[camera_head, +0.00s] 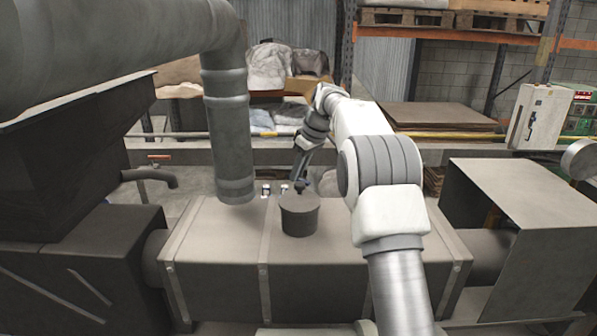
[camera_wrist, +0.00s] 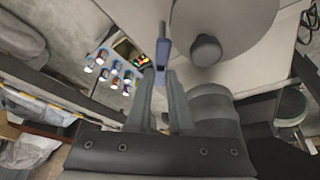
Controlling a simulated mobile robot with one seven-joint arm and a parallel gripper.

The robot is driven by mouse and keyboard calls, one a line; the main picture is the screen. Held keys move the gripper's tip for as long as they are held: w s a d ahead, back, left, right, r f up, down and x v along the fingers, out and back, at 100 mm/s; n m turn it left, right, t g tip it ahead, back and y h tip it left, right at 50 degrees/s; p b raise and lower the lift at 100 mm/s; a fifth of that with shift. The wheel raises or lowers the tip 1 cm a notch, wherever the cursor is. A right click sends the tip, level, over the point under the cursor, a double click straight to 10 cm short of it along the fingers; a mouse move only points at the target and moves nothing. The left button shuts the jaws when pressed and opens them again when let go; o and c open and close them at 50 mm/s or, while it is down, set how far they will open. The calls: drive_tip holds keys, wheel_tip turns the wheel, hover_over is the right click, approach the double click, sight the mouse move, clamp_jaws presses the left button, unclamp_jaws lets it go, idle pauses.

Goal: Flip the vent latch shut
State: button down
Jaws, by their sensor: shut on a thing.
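A thin grey lever with a blue part, which looks like the vent latch (camera_wrist: 163,50), stands between my fingertips in the wrist view. My gripper (camera_wrist: 161,78) is shut on it. In the head view my gripper (camera_head: 302,184) reaches down behind a dark round vent cap (camera_head: 300,217) on top of a long grey duct box (camera_head: 212,240). The wrist view shows the cap's round top (camera_wrist: 235,18) and its dark knob (camera_wrist: 205,50) just right of the lever. The latch itself is hard to make out in the head view.
A thick vertical pipe (camera_head: 230,140) comes down left of my gripper. A yellow rail (camera_head: 440,135) and pallet racking lie behind. The front of the box top is clear.

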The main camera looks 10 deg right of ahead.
drive_tip(key=m, duration=0.2)
drive_tip(key=m+t+h, duration=0.1)
drive_tip(key=m, duration=0.1)
drive_tip(key=shift+m+h, duration=0.3)
drive_tip(key=m+h, duration=0.1)
drive_tip(key=m, duration=0.1)
drive_tip(key=m+h, duration=0.1)
drive_tip(key=m, duration=0.2)
drive_tip(key=shift+d, duration=0.15)
drive_tip(key=shift+m, duration=0.3)
drive_tip(key=c, duration=0.8)
unclamp_jaws()
drive_tip(key=v, duration=1.7)
drive_tip(key=shift+r+b, duration=0.25)
drive_tip(key=shift+b, duration=0.1)
